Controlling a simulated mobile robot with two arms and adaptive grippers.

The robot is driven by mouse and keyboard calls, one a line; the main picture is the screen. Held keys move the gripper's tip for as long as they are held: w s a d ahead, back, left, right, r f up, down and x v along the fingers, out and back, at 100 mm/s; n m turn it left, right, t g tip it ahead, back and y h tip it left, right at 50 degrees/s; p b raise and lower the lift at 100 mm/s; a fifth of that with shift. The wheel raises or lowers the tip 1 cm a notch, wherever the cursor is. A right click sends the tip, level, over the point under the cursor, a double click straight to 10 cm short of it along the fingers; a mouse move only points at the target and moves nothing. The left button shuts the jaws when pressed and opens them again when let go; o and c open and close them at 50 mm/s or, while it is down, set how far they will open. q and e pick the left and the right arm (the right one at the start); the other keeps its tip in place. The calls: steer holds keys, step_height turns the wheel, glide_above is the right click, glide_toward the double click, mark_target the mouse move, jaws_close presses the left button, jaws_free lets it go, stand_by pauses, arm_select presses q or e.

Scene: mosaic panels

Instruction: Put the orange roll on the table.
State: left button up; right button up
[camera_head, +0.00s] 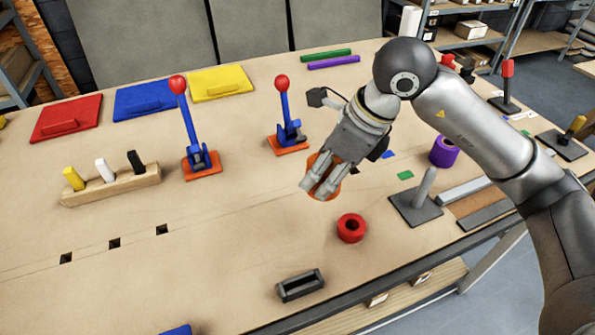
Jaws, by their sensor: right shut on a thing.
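My right gripper (322,188) reaches in from the right over the middle of the table and is shut on the orange roll (328,193). The fingers and hand cover part of the roll. I cannot tell whether the roll touches the table or hangs a little above it. The wooden table (235,232) has bare surface to the left of and below the roll. My left gripper is not in view.
A red roll (351,228) lies just below my right gripper. A grey post on a plate (420,200) and a purple roll (444,151) are at right. A lever with an orange base (290,138) stands behind. A black holder (300,286) is near the front edge.

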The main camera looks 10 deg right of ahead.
steer(key=w+f, duration=0.2)
steer(key=w+a+f+p, duration=0.1)
steer(key=w+f, duration=0.1)
steer(key=w+f+p, duration=0.1)
steer(key=w+f, duration=0.1)
steer(key=w, duration=0.1)
steer(key=shift+a, duration=0.25)
steer(key=shift+w+a+f, duration=0.15)
steer(key=shift+w+f, duration=0.25)
steer(key=shift+f, duration=0.1)
step_height(320, 180, down, 3)
steer(key=shift+w+p, duration=0.15)
steer(key=shift+p, duration=1.05)
steer(key=shift+f, duration=0.2)
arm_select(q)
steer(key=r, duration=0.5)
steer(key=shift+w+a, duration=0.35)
arm_select(e)
steer(key=shift+f, duration=0.1)
steer(key=shift+f+b, duration=0.15)
steer(key=shift+b, duration=0.15)
steer(key=o, duration=1.1)
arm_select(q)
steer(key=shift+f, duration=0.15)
